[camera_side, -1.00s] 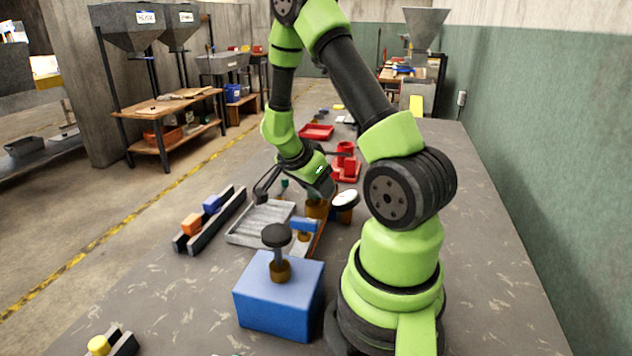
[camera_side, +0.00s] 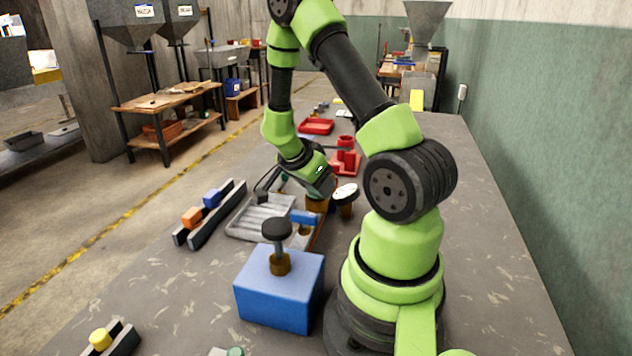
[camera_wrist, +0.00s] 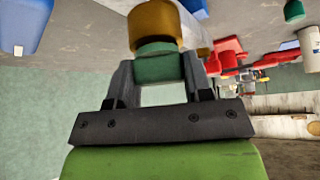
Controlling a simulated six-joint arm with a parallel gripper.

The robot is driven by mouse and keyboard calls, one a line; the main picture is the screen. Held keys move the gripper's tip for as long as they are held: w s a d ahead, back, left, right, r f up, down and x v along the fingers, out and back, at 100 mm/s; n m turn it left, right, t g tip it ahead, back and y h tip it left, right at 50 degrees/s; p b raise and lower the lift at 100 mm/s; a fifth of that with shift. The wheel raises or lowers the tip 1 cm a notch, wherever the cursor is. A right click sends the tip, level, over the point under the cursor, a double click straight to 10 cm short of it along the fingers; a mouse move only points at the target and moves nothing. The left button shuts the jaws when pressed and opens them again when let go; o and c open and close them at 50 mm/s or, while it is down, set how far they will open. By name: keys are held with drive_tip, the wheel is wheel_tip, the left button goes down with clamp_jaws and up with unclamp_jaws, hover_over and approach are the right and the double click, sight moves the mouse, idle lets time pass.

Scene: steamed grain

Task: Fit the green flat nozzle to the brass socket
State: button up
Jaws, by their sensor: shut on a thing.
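In the wrist view, my gripper (camera_wrist: 157,76) is shut on a green piece, which I take for the flat nozzle (camera_wrist: 157,66), held between its two fingers. The brass socket (camera_wrist: 156,24) lies directly beyond the nozzle and in line with it. The two appear to meet, but I cannot tell whether the nozzle is seated. In the side view, my gripper (camera_side: 272,183) is low over the bench, and only a bit of green shows by the fingers. A brass part (camera_side: 317,204) shows below my wrist, partly covered by it.
A white-faced gauge (camera_side: 346,192) stands close right of the brass part. A grey ridged tray (camera_side: 250,232) lies in front. A blue box (camera_side: 280,293) with a black knob (camera_side: 276,229) stands nearer. A dark rack (camera_side: 222,211) holds orange and blue blocks. Red fixtures (camera_side: 345,160) stand behind.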

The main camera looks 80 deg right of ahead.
drive_tip(key=o, duration=1)
drive_tip(key=v, duration=1)
drive_tip(key=shift+w, duration=0.1)
